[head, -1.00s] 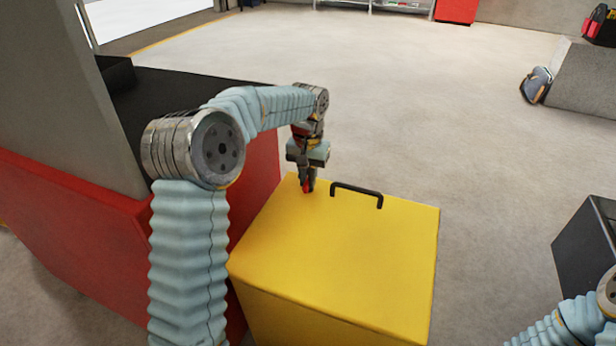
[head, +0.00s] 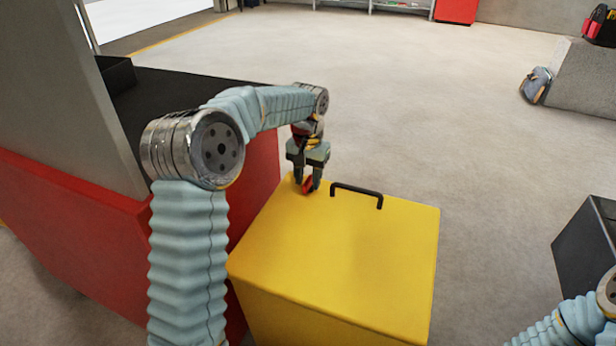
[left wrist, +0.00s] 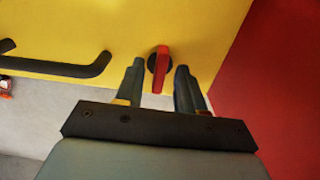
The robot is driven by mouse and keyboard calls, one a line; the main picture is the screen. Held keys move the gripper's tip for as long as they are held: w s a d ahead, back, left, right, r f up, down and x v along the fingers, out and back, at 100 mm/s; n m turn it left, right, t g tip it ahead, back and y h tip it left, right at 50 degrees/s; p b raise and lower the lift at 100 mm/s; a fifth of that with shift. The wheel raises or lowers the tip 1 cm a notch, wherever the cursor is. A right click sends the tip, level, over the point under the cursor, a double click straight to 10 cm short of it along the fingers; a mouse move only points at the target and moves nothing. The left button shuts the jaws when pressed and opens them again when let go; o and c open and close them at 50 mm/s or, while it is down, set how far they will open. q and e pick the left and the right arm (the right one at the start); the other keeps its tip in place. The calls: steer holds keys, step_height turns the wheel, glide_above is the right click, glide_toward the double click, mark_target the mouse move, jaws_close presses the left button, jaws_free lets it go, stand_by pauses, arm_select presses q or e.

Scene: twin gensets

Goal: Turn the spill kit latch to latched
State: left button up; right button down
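The yellow spill kit box (head: 350,250) stands in the middle of the head view. Its red latch (head: 308,185) is on the top near the far left corner. In the left wrist view the latch (left wrist: 161,68) is a red bar on a dark round base. My left gripper (head: 308,188) points down over the latch with its fingers apart. In the left wrist view, the fingers of the left gripper (left wrist: 160,80) stand on either side of the latch, with gaps to it. My right gripper is out of view.
A black handle (head: 357,192) rises from the lid, right of the latch. A red and black machine base (head: 75,220) stands close on the left. A dark box (head: 590,250) is at the right. The floor behind the yellow box is clear.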

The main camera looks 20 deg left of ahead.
mark_target(308, 180)
arm_select(q)
step_height(308, 180, up, 14)
stand_by(0.6)
steer(key=shift+f, duration=0.1)
